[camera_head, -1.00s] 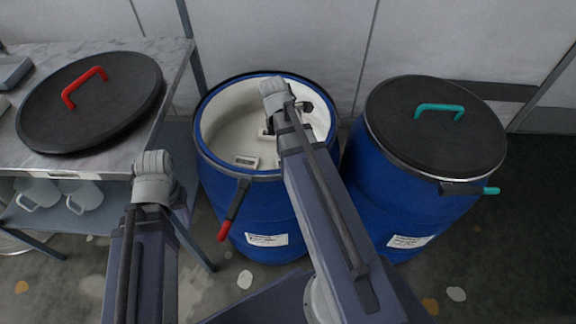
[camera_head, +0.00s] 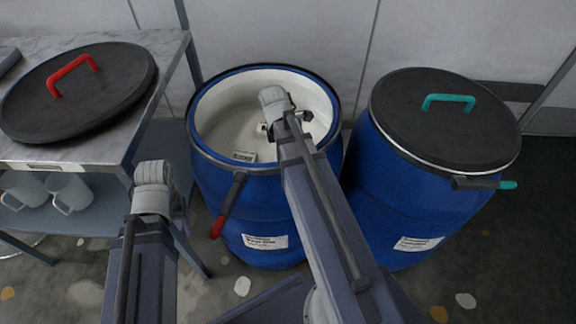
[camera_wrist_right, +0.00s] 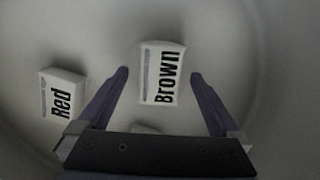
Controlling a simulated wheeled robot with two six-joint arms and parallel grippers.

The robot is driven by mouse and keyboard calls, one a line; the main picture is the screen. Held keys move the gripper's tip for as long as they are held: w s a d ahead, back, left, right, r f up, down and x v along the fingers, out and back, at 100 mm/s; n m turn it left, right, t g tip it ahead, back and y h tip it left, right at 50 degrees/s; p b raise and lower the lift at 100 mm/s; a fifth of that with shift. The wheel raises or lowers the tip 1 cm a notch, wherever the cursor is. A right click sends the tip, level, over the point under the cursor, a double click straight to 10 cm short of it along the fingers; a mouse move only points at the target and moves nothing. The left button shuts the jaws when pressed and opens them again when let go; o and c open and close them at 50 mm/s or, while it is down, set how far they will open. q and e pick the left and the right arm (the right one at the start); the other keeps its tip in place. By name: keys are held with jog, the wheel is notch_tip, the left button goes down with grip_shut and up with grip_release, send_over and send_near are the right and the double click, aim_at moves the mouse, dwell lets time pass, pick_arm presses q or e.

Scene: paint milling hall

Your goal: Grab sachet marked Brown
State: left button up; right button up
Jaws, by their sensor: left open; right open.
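The sachet marked Brown (camera_wrist_right: 162,72) is a white block with black lettering, lying on the pale drum floor in the right wrist view. My right gripper (camera_wrist_right: 159,73) is open, a fingertip on either side of it; I cannot tell the height gap. A sachet marked Red (camera_wrist_right: 62,93) lies to its left. Another pale piece (camera_wrist_right: 146,129) is mostly hidden by the gripper body. In the head view my right arm reaches into the open blue drum (camera_head: 240,205), and a white sachet (camera_head: 244,156) shows, its label unreadable. My left gripper (camera_head: 180,206) is open, partly hidden behind its wrist.
The drum's rim and wall surround my right gripper. A closed blue drum (camera_head: 400,215) with a black lid (camera_head: 445,130) stands close on the right. A table (camera_head: 130,115) at left bears a black lid (camera_head: 85,105) with a red handle; mugs (camera_head: 68,192) stand below.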

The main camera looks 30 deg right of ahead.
jog(key=shift+f, duration=0.1)
jog(key=shift+f, duration=0.25)
dwell(0.5)
jog(key=shift+c, duration=0.2)
jog(key=c, duration=1.4)
jog(key=shift+c, duration=0.2)
notch_tip(320, 180, up, 11)
jog(key=p, duration=1)
jog(key=shift+f, duration=0.15)
